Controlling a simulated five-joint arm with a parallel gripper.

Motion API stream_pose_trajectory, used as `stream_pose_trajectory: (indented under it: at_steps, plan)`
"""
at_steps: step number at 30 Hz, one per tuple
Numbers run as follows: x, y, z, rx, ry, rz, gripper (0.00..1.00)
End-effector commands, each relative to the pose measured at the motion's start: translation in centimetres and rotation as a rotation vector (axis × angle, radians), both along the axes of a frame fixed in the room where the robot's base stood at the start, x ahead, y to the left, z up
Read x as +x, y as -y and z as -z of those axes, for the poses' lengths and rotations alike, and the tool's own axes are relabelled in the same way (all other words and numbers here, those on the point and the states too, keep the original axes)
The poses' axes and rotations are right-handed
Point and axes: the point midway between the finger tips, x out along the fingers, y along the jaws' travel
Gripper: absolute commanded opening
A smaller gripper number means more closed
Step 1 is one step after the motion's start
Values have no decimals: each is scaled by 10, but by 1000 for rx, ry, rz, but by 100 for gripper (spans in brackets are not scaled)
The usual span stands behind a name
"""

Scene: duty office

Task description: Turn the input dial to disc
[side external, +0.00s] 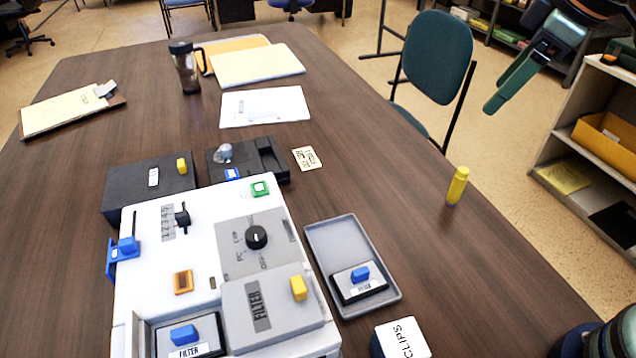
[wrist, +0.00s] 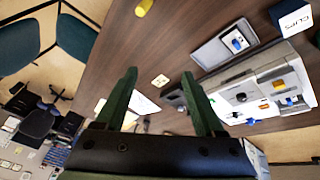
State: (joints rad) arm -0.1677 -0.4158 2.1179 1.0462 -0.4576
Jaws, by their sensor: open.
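The input dial (side external: 256,237) is a round black knob on a grey panel on top of the white machine (side external: 150,270). A light pointer mark shows on the knob, and labels stand around it, too small to read surely. In the wrist view the dial (wrist: 241,97) is a small dark spot on the machine at the right. My gripper (side external: 512,88) has green fingers and hangs at the upper right of the side view, beyond the table edge and far from the dial. In the wrist view its two fingers (wrist: 162,75) are spread apart with nothing between them.
A grey tray (side external: 314,234) with a blue-handled block stands right of the machine. A CLIPS box (side external: 402,339) stands in front, and a yellow marker (side external: 457,186) stands upright near the right table edge. A black slider knob (side external: 182,218) and a yellow-handled FILTER lid (side external: 285,325) flank the dial.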

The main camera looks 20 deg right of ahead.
Motion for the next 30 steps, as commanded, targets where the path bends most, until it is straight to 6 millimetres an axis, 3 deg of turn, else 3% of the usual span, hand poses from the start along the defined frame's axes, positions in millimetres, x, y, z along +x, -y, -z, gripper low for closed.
stream_pose_trajectory:
  at_steps: [7, 15, 20, 24, 30]
  plan:
    - [49, -82, -19, -177, -61, -613, 71]
    - [77, -185, -10, -336, -94, -1284, 71]
    - [76, -249, 9, -411, -100, -1687, 71]
    - [64, -300, 32, -462, -98, -2028, 71]
    - [44, -346, 58, -502, -84, -2367, 71]
